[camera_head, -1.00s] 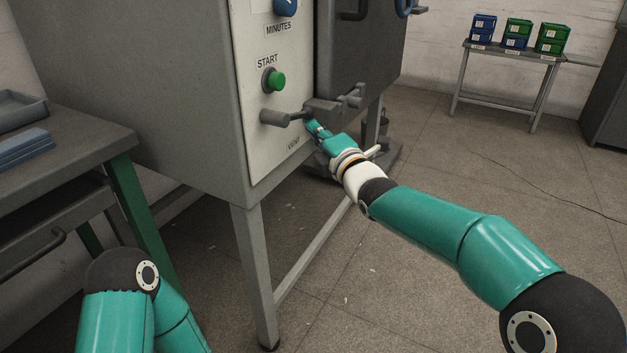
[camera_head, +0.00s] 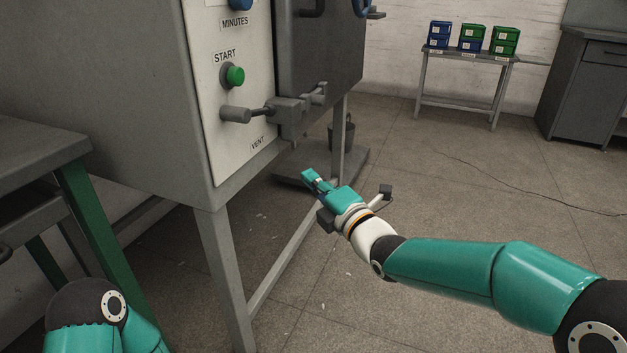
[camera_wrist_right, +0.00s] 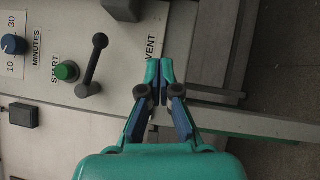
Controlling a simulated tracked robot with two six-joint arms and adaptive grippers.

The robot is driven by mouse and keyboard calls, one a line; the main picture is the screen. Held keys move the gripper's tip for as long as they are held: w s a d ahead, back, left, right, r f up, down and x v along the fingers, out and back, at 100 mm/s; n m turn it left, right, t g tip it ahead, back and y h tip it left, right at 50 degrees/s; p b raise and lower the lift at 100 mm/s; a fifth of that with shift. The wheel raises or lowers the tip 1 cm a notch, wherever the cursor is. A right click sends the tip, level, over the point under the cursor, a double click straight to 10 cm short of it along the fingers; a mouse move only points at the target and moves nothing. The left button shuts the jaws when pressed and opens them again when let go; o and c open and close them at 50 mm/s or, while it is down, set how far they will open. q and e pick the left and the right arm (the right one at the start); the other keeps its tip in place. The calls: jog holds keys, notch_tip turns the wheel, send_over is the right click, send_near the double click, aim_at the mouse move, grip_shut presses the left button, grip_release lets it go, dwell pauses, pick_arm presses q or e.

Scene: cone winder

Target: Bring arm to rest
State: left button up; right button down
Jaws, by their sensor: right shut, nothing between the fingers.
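My right arm (camera_head: 440,268) comes in from the lower right in the head view. Its gripper (camera_head: 308,177) is in the air below and right of the machine's vent lever (camera_head: 236,114), apart from it. In the right wrist view the gripper (camera_wrist_right: 160,68) is shut with nothing between its fingers, and the lever (camera_wrist_right: 95,64) shows to its left. The VENT label (camera_head: 258,143) is beside the lever on the pale panel. Part of my left arm (camera_head: 92,318) shows at the lower left; its gripper is out of view.
The grey machine (camera_head: 110,75) stands on legs (camera_head: 226,275). A green START button (camera_head: 235,76) and blue MINUTES knob (camera_head: 240,3) are on its panel. A grey table (camera_head: 45,135) is at the left. A rack with blue and green boxes (camera_head: 474,38) stands at the back. Floor at right is open.

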jog(key=shift+d+f, duration=0.1)
jog(key=shift+d, duration=0.05)
jog(key=w+d+f+m+h+p, duration=0.25)
jog(key=d+f, duration=0.45)
jog(key=f, duration=0.4)
jog(key=s+d+f+m+g+h+p, duration=0.1)
jog(key=s+d+f+m+g+h, duration=0.2)
jog(key=f, duration=0.5)
jog(key=s+d+f+m+g+h+p, duration=0.1)
jog(key=s+d+f+m+g, duration=0.2)
jog(key=f, duration=0.6)
jog(key=s+d+f+m+g, duration=0.15)
jog(key=s+f+m, duration=0.3)
jog(key=s, duration=0.45)
jog(key=s+f+m+g+h, duration=0.1)
jog(key=s+f+m+g, duration=0.3)
jog(key=s, duration=0.4)
jog(key=s+d+f+m+g, duration=0.1)
jog(key=s+f+m, duration=0.45)
jog(key=s, duration=0.35)
jog(key=s+m+g, duration=0.2)
jog(key=s+m, duration=0.4)
jog(key=m, duration=0.1)
notch_tip(320, 180, up, 37)
jog(key=p, duration=3.9)
jog(key=shift+w+a+r, duration=0.2)
jog(key=shift+w+a, duration=0.05)
jog(key=shift+a, duration=0.05)
